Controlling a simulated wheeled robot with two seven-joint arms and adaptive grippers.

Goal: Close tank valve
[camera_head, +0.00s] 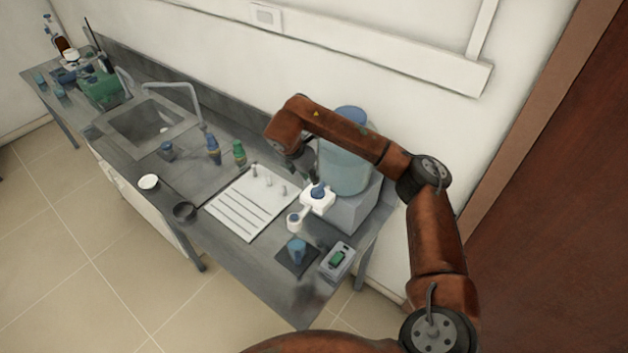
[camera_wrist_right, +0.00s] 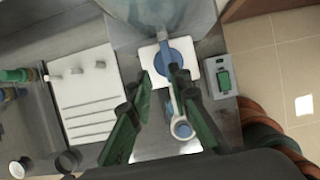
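The tank (camera_head: 345,170) is a translucent blue-grey vessel with a blue lid, standing on a grey block at the bench's right end. In front of it is a white valve block (camera_head: 318,203) with a blue round valve handle (camera_head: 318,190). In the right wrist view, the blue valve handle (camera_wrist_right: 175,54) sits on the white block, with a spout (camera_wrist_right: 182,130) nearer the camera. My right gripper (camera_head: 310,172) is just above the handle. Its green fingers (camera_wrist_right: 162,82) are spread apart, with the right one partly over the handle; contact cannot be told. My left gripper is not in view.
A white grooved board with pegs (camera_head: 250,205) lies left of the valve. A grey device with a green switch (camera_head: 338,260) and a blue cup (camera_head: 297,250) are at the front right. Bottles (camera_head: 239,152) and a sink (camera_head: 150,122) are farther left. The wall is close behind.

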